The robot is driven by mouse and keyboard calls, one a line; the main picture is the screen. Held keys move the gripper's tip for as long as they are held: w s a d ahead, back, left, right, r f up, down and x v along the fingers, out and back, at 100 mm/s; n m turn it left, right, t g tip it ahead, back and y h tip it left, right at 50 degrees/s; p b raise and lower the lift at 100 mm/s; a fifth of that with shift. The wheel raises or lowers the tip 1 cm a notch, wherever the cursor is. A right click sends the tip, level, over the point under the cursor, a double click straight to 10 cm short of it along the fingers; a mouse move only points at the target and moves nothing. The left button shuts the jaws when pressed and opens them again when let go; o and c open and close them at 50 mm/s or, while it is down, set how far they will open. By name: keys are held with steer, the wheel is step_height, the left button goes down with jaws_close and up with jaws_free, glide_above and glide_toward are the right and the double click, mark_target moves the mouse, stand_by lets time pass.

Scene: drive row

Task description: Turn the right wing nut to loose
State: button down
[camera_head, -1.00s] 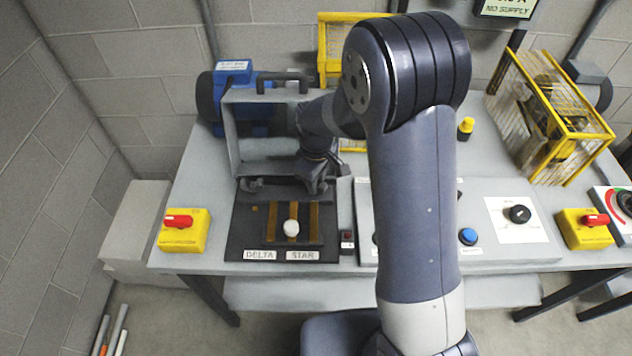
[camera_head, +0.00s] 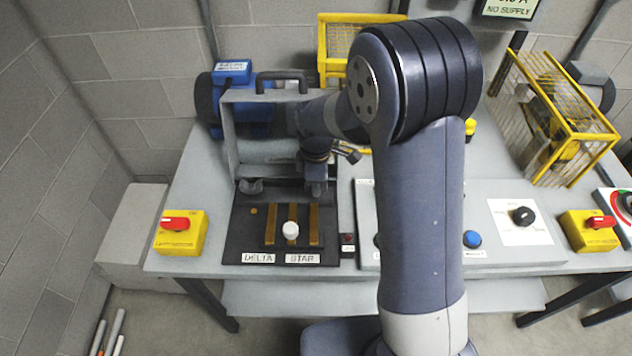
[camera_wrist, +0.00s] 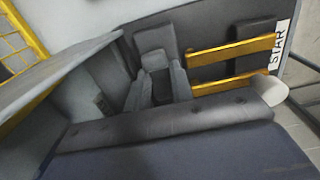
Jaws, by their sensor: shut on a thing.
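My gripper (camera_head: 317,187) is down at the right end of the bar behind the DELTA/STAR board (camera_head: 236,232). Its fingers also show in the wrist view (camera_wrist: 158,88), shut on a small grey piece (camera_wrist: 155,62) at the right wing nut's place. My fingers hide most of that wing nut, so its exact angle cannot be told. The left wing nut (camera_head: 250,186) is dark grey and stands free, well left of my gripper.
The board carries brass strips (camera_head: 270,226) and a white knob (camera_head: 290,230). An open grey cover (camera_head: 232,140) stands behind it. A yellow box with a red switch (camera_head: 180,232) is at left. A blue button (camera_head: 472,239) is on the panel at right.

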stand_by(0.3)
steer(key=c, duration=1.2)
jaws_free()
steer(key=shift+c, duration=0.2)
steer(key=shift+r, duration=0.1)
step_height(320, 180, up, 11)
steer(key=shift+f, duration=0.2)
step_height(320, 180, down, 11)
steer(key=shift+r, duration=0.1)
